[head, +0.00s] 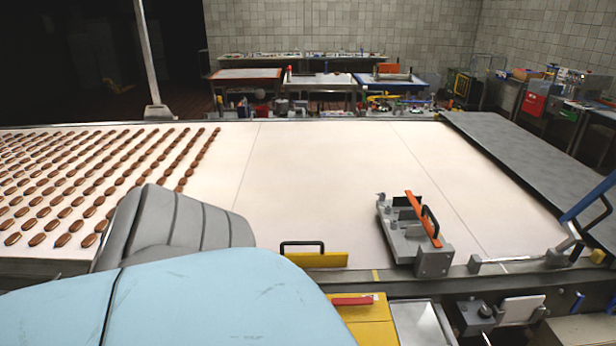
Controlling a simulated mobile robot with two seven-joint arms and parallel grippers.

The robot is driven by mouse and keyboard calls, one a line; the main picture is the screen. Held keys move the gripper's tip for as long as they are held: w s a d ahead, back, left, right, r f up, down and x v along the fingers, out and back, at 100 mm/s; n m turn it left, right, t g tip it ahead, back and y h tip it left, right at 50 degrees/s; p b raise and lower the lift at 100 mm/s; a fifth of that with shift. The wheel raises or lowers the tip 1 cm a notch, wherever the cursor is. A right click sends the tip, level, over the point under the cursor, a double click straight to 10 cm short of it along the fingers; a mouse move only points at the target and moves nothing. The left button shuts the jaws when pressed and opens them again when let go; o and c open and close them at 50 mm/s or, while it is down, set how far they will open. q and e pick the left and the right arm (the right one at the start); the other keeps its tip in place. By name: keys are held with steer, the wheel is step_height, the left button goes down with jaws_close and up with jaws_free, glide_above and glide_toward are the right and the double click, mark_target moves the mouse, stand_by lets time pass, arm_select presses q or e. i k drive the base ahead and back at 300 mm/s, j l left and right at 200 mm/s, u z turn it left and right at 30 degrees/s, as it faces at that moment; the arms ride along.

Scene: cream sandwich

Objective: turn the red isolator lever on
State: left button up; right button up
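A red lever (352,301) lies roughly level across the top of a yellow box (368,327) at the bottom centre of the head view, just in front of the conveyor's near edge. It looks like the isolator lever; no on or off marking is readable. The box's lower left part is hidden behind a large light blue shape. Neither of my grippers shows in the head view, so nothing is seen touching the lever.
The pale conveyor belt (310,190) carries rows of brown biscuits (95,180) at left. A grey device with an orange-red bar (422,220) stands at its near edge, beside a yellow plate with a black handle (316,258). A blue lever (590,200) rises at right.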

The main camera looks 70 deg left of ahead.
mark_target(352, 304)
steer(key=u, duration=1.7)
